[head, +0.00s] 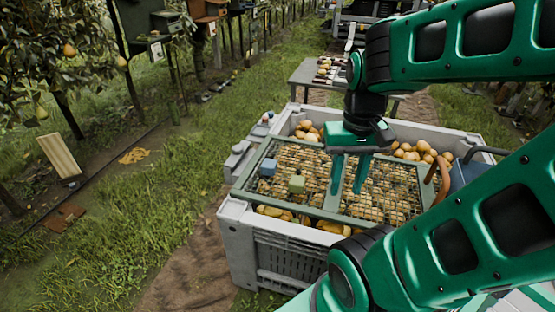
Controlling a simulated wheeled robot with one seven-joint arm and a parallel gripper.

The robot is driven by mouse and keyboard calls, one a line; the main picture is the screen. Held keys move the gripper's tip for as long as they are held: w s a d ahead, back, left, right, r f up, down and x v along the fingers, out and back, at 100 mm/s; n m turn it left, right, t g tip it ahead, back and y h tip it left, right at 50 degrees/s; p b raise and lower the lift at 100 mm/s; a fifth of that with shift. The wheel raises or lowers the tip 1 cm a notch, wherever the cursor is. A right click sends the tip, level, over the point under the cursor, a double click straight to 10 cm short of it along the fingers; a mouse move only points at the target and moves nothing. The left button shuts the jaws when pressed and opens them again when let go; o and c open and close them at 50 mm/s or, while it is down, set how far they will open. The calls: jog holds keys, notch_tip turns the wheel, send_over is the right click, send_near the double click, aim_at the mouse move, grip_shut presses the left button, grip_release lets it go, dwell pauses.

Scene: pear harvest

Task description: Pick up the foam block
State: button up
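Two small blocks lie on the wire mesh over the large grey bin, in the head view: a blue one (267,168) at the left and a green one (297,184) to its right and nearer. Either could be the foam block; I cannot tell which from here. My gripper (349,188) points down over the mesh, to the right of both blocks and apart from them. Its two green fingers are spread, with nothing visible between them.
The grey bin (285,258) holds pears under the green-framed mesh. A blue container (468,172) and a brown curved handle stand at its right. A table (303,74) is behind.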

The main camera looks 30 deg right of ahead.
jog(key=shift+w+d, duration=0.1)
jog(key=shift+w, duration=0.35)
